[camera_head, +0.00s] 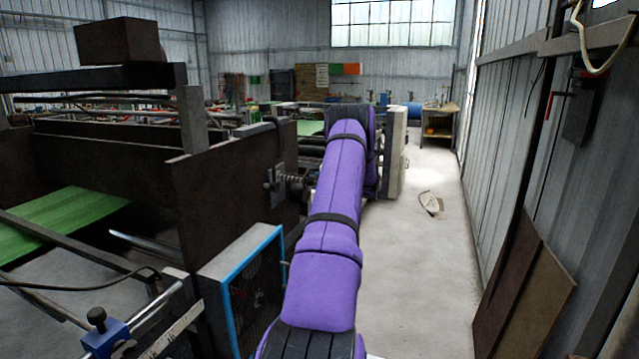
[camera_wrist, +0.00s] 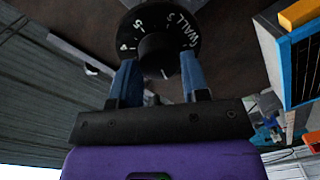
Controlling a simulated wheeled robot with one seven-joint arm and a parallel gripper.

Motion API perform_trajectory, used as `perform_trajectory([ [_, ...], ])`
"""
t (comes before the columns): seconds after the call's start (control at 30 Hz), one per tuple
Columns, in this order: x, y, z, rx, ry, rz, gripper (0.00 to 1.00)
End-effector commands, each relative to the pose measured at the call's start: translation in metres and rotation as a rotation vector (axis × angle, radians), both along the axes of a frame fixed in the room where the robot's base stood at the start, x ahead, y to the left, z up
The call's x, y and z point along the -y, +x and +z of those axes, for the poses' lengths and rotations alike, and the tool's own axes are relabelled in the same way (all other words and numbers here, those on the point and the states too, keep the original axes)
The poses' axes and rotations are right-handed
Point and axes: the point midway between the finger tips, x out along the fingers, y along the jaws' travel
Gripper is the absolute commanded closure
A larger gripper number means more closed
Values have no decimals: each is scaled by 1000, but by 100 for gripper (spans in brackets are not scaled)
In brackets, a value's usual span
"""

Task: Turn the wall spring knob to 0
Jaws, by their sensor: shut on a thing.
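The wall spring knob (camera_wrist: 158,46) is a black hub on a round black dial with white figures and the lettering "WALL S", at the top middle of the wrist view. It sits on a dark brown plate. My gripper (camera_wrist: 160,66) has its two blue fingers on either side of the hub and is shut on it. A white mark shows on the near side of the hub, between the fingers. The setting cannot be read with certainty. In the head view my purple arm reaches forward and hides its gripper, and I cannot make out the knob there.
A dark machine side plate (camera_head: 235,180) and a blue-edged guard (camera_head: 240,285) stand left of my arm. Brown boards (camera_head: 525,290) lean on the right wall.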

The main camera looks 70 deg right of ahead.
Motion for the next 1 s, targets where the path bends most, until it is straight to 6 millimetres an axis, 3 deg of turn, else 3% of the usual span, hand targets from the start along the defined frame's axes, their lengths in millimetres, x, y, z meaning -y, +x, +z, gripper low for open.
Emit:
perform_trajectory([
  [1.0, -1, -1, -4, -2, -915, 0, 82],
])
